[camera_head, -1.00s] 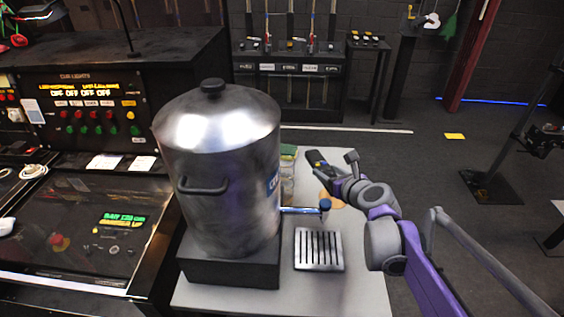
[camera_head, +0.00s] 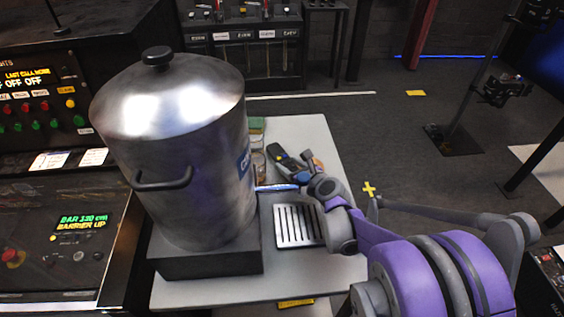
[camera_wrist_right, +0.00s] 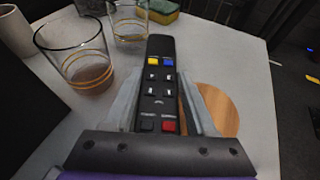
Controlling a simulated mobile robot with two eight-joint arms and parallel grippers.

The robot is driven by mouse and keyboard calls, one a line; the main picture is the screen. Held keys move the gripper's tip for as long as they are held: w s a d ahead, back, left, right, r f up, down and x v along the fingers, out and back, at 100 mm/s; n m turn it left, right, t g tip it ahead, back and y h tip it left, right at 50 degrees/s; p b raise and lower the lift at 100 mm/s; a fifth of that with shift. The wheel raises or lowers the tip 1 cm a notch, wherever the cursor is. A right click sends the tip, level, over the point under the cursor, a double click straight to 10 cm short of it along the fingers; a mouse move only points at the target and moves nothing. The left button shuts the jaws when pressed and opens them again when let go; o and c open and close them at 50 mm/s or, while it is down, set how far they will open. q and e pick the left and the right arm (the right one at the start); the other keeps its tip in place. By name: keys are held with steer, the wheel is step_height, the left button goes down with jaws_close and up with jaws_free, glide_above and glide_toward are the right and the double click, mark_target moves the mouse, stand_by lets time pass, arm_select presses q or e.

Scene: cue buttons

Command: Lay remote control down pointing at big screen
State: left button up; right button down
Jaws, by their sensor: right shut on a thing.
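The remote control (camera_head: 281,156) is long and black with yellow, blue and red buttons. My right gripper (camera_head: 292,162) is shut on it, above the far part of the grey table (camera_head: 313,143). In the right wrist view the remote (camera_wrist_right: 160,75) lies between the two fingers (camera_wrist_right: 160,98), its yellow and blue buttons pointing away from the wrist. I cannot tell whether it touches the tabletop. A dark panel with a blue glow (camera_head: 548,68), perhaps the big screen, is cut off at the upper right edge. My left gripper is out of view.
A large metal urn (camera_head: 185,150) and slotted drip tray (camera_head: 297,226) stand on the table. Two glasses (camera_wrist_right: 78,60) (camera_wrist_right: 129,25), a sponge (camera_wrist_right: 163,11) and a round wooden coaster (camera_wrist_right: 217,108) are near the remote. A stand (camera_head: 460,130) rises from the floor at right.

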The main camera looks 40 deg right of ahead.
mark_target(286, 163)
steer(key=x, duration=0.4)
steer(key=shift+w, duration=0.2)
steer(key=shift+f, duration=0.1)
steer(key=shift+s, duration=0.1)
steer(key=shift+f, duration=0.15)
steer(key=shift+c, duration=1)
jaws_free()
